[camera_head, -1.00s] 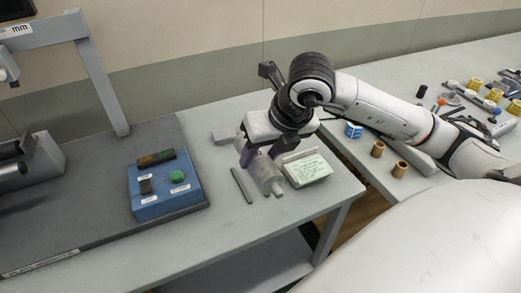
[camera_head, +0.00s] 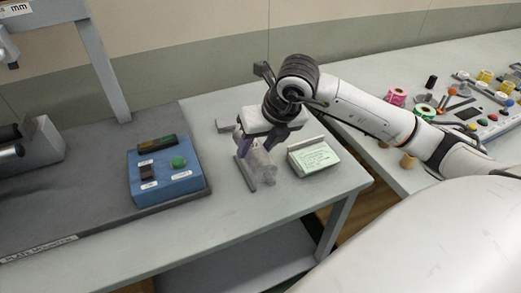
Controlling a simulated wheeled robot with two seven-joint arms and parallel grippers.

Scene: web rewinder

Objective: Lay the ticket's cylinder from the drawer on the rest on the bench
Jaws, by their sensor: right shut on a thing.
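My right gripper (camera_head: 268,146) is shut on a light grey cylinder (camera_head: 264,168) over the bench (camera_head: 220,225). Its fingers and wrist hide the cylinder's far part. The near part lies beside and partly over a slim grey bar (camera_head: 247,174), which may be part of the rest. A grey block (camera_head: 224,125) sits farther back on the bench. I cannot tell whether the cylinder touches the bar. The ticket (camera_head: 316,156), a pale green card on a small stand, is right of the gripper. The drawer cannot be made out. My left gripper is not in view.
A blue control box (camera_head: 165,178) with a green button stands on the dark plate to the left. A second table at right holds spools (camera_head: 397,97), a brown cylinder (camera_head: 408,160) and several small parts. The front of the bench is clear.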

